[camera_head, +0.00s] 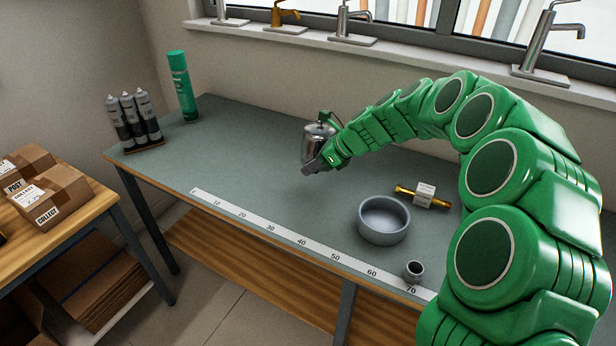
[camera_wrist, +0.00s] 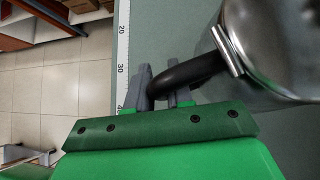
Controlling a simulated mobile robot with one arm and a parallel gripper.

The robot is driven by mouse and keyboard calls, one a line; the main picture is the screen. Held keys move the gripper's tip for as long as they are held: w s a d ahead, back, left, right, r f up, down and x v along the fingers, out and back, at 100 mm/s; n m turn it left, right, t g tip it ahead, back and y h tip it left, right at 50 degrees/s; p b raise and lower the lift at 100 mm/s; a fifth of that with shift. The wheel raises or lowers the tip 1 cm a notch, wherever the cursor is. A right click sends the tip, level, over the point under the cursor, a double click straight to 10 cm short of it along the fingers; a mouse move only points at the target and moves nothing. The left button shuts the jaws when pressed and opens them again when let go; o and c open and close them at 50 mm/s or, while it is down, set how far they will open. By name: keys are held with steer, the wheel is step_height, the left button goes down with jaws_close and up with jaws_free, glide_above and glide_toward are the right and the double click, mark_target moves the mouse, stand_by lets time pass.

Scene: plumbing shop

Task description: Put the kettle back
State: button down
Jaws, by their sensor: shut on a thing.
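The kettle (camera_head: 316,141) is shiny steel and is at the middle of the grey bench, beyond the ruler strip. In the wrist view its steel body (camera_wrist: 272,45) fills the upper right, and its black handle (camera_wrist: 190,74) runs down to the left. My gripper (camera_head: 310,168) is at the kettle's near side. In the wrist view my gripper (camera_wrist: 164,82) has its grey fingers on either side of the handle and is shut on it. The kettle looks upright. I cannot tell whether its base touches the bench, as my gripper partly hides it.
A grey round bowl (camera_head: 384,220), a brass fitting with a white label (camera_head: 424,194) and a small grey cup-like piece (camera_head: 413,271) are on the bench's right. Several dark cartridges (camera_head: 133,120) and a green spray can (camera_head: 183,86) stand at the left end. The bench's middle-left (camera_head: 225,165) is clear.

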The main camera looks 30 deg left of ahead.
steer(key=shift+w+a+f, duration=0.7)
steer(key=shift+w+f, duration=0.15)
steer(key=shift+f, duration=0.25)
steer(key=shift+w+a+f, duration=0.75)
steer(key=shift+w+f, duration=0.15)
steer(key=shift+f, duration=0.15)
steer(key=shift+w+a+f, duration=0.7)
steer(key=shift+w+f, duration=0.15)
steer(key=shift+f, duration=1.85)
steer(key=c, duration=1)
jaws_free()
steer(key=shift+w+d+r, duration=0.1)
steer(key=v, duration=1.1)
steer(key=shift+d+r, duration=0.25)
